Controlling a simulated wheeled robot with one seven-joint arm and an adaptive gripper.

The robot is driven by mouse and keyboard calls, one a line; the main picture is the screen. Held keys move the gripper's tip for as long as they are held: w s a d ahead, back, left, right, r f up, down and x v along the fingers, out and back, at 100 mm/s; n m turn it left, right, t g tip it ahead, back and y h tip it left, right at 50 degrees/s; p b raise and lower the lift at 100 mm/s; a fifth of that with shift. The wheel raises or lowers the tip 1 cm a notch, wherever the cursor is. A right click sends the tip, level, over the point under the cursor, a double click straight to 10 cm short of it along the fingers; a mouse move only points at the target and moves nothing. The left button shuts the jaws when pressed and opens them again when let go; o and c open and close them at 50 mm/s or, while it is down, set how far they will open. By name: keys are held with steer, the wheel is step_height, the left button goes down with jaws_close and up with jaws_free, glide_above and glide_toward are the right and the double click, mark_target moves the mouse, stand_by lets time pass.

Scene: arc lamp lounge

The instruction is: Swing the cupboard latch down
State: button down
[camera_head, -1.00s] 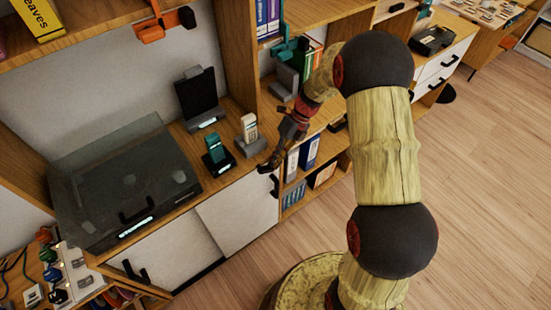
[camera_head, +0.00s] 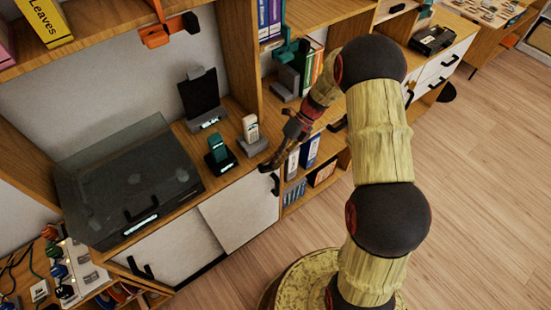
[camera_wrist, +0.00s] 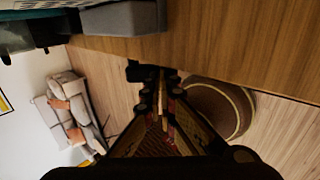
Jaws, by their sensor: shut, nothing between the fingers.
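The cupboard (camera_head: 240,210) has pale doors under a wooden top. A small black fitting, which looks like the latch (camera_head: 275,184), stands upright at the right door's right edge. My gripper (camera_head: 265,167) is shut and empty. It is at the cupboard top's front edge, just above and left of the latch in the head view; whether they touch cannot be told.
A cordless phone (camera_head: 250,128) in a grey cradle and a teal phone (camera_head: 218,150) stand close behind my gripper. A lidded record player (camera_head: 130,180) fills the left of the top. Open shelves with binders (camera_head: 310,150) lie to the right. The wooden floor (camera_head: 470,190) is clear.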

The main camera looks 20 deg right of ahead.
steer(key=shift+p, duration=0.35)
steer(key=shift+a+f+y+p, duration=0.15)
steer(key=shift+f+y+p, duration=0.95)
steer(key=shift+p, duration=2.15)
steer(key=shift+f+h, duration=0.3)
steer(key=shift+f, duration=0.05)
steer(key=shift+r, duration=0.1)
